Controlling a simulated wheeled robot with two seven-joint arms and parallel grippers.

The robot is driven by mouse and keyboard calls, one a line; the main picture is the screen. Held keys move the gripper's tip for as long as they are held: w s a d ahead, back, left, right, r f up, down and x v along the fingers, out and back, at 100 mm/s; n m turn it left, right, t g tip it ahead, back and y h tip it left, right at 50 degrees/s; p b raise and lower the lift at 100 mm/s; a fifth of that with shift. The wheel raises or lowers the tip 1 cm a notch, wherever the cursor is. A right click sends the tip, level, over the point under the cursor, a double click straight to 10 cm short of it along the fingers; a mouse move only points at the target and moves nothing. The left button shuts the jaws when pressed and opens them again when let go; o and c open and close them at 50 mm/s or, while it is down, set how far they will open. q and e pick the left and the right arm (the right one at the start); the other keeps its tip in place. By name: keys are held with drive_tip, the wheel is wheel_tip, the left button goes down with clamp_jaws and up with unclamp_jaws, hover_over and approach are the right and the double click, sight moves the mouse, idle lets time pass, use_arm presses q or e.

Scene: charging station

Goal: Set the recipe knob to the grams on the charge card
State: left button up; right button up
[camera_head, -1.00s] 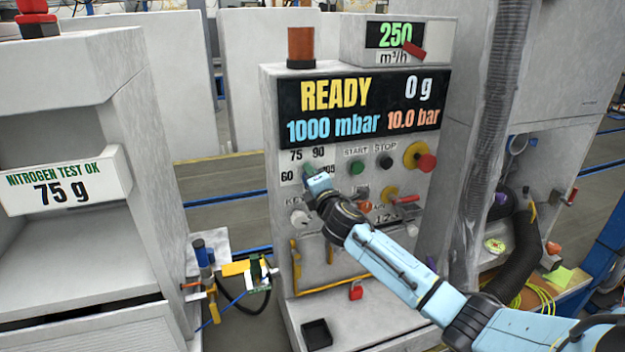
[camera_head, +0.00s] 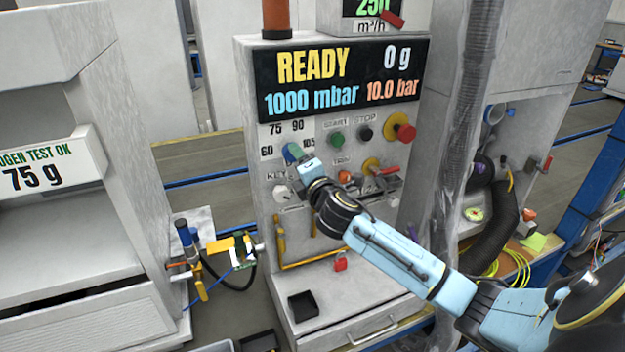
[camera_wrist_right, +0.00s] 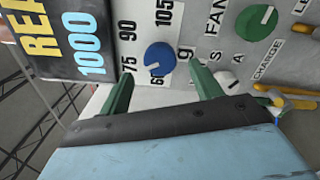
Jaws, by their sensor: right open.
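The recipe knob (camera_head: 291,153) is blue and sits on the panel among the numbers 60, 75, 90 and 105. In the right wrist view the knob (camera_wrist_right: 160,57) shows whole, with a white mark that seems to point between 75 and 60; the exact setting is hard to tell. The charge card (camera_head: 27,176) at the left reads 75 g and is partly cut off by the picture edge. My right gripper (camera_wrist_right: 160,83) is open, its green fingers apart on either side of the knob and short of it, touching nothing visible. My left gripper is out of view.
The display (camera_head: 345,78) reads READY, 0 g, 1000 mbar and 10.0 bar. Green start knob (camera_head: 337,139), black stop button (camera_head: 365,133) and red emergency button (camera_head: 404,132) are right of the knob.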

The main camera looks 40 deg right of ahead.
drive_tip(key=v, duration=0.7)
drive_tip(key=shift+b, duration=0.3)
